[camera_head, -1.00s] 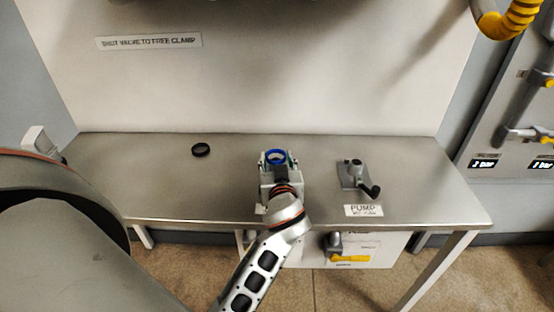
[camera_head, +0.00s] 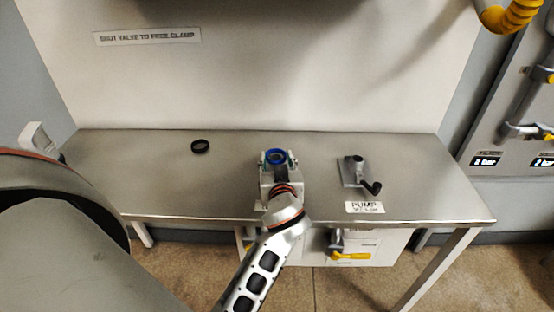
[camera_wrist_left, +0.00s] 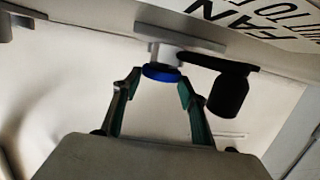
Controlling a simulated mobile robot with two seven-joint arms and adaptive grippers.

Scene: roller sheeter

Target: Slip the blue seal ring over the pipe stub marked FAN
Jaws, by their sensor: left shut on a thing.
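The blue seal ring (camera_head: 275,155) is held at the fingertips of my left gripper (camera_head: 277,160), over the middle of the bench. In the left wrist view, the ring (camera_wrist_left: 162,74) sits between the two fingers of the gripper (camera_wrist_left: 160,80). The grey FAN pipe stub (camera_wrist_left: 165,54) shows right behind the ring, in line with it. I cannot tell whether the ring is around the stub's end or just in front of it. The FAN label (camera_wrist_left: 225,14) is beside the stub's base. In the head view my gripper hides most of this stub. My right gripper is out of view.
A second stub (camera_head: 356,167) with a black lever stands to the right behind a PUMP label (camera_head: 364,207). A black ring (camera_head: 200,146) lies at the back left of the metal bench (camera_head: 150,190). A black lever (camera_wrist_left: 230,90) is close to the left fingers.

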